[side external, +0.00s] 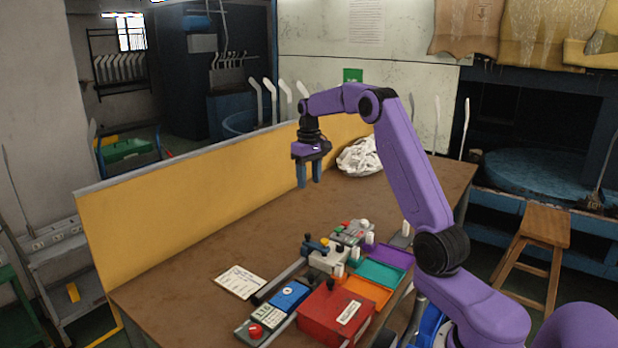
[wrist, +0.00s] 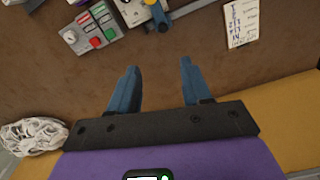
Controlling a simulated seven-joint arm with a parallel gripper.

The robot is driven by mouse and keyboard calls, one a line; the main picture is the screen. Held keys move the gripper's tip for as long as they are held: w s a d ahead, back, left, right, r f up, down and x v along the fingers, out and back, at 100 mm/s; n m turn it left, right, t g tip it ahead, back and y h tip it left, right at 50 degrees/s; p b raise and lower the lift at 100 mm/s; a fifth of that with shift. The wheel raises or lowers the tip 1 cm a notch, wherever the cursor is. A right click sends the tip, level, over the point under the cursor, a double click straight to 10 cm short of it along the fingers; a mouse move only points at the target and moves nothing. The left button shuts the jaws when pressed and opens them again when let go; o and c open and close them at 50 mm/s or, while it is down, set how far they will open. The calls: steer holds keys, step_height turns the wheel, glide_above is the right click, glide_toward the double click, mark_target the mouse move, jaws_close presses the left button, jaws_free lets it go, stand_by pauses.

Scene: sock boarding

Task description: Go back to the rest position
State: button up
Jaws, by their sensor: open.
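My gripper (side external: 309,174) hangs pointing down above the far part of the brown table (side external: 210,245), near the yellow partition. Its two blue fingers are apart and nothing is between them. In the wrist view my gripper (wrist: 156,85) also shows open and empty, with bare tabletop beneath the fingers. No sock is seen in the fingers.
A white cloth heap (side external: 360,157) lies at the table's back. A button panel (side external: 350,232), a red box (side external: 335,313), coloured trays (side external: 380,272) and a paper card (side external: 240,281) occupy the near side. The yellow partition (side external: 190,190) borders the table. The middle is clear.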

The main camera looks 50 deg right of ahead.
steer(key=s+a+r+n, duration=0.1)
steer(key=s+a+n, duration=0.4)
steer(key=a, duration=0.8)
steer(key=s+a+r+n, duration=0.15)
steer(key=s+a, duration=0.45)
steer(key=a, duration=0.7)
steer(key=s+a+f+n, duration=0.2)
steer(key=s+n, duration=0.2)
steer(key=s, duration=0.9)
steer(key=s+a+f+n, duration=0.1)
steer(key=s+n, duration=0.3)
steer(key=s, duration=0.9)
steer(key=shift+s+a+f+n, duration=0.35)
steer(key=shift+s+a+f, duration=0.05)
steer(key=shift+f, duration=0.35)
steer(key=shift+w, duration=0.15)
steer(key=shift+c, duration=0.2)
